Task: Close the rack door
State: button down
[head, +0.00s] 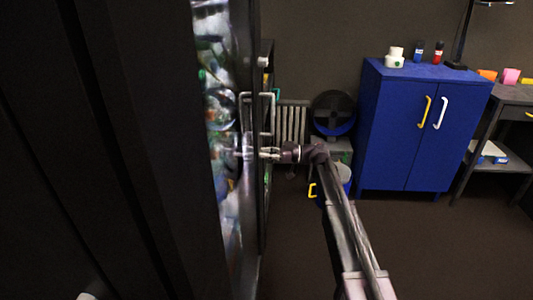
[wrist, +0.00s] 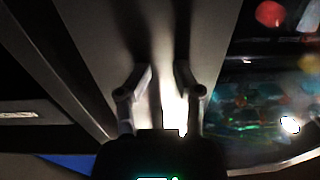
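The dark rack (head: 110,150) fills the left of the head view. Its door (head: 252,210), with a dark frame and a shiny glass pane, shows at a steep angle beside it. A pale bar handle (head: 277,108) stands out from the door frame. My gripper (head: 267,153) is at the door's frame, just below the handle. In the wrist view my gripper (wrist: 158,88) has its two fingers apart, with a grey metal frame strip (wrist: 205,40) in front of them. Nothing shows between the fingers. Whether they touch the frame cannot be told.
A blue cabinet (head: 400,130) with bottles on top stands at the back right. A dark fan (head: 333,113) and a radiator (head: 291,124) are by the back wall. A desk (head: 505,95) is at far right. The floor right of my arm is clear.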

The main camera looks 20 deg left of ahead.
jog(key=shift+x, duration=0.8)
jog(key=c, duration=1.3)
grip_release()
jog(key=shift+s+d, duration=0.1)
jog(key=shift+s, duration=0.15)
jog(key=shift+d+r, duration=0.1)
jog(key=shift+d, duration=0.15)
grip_shut()
jog(key=v, duration=1.5)
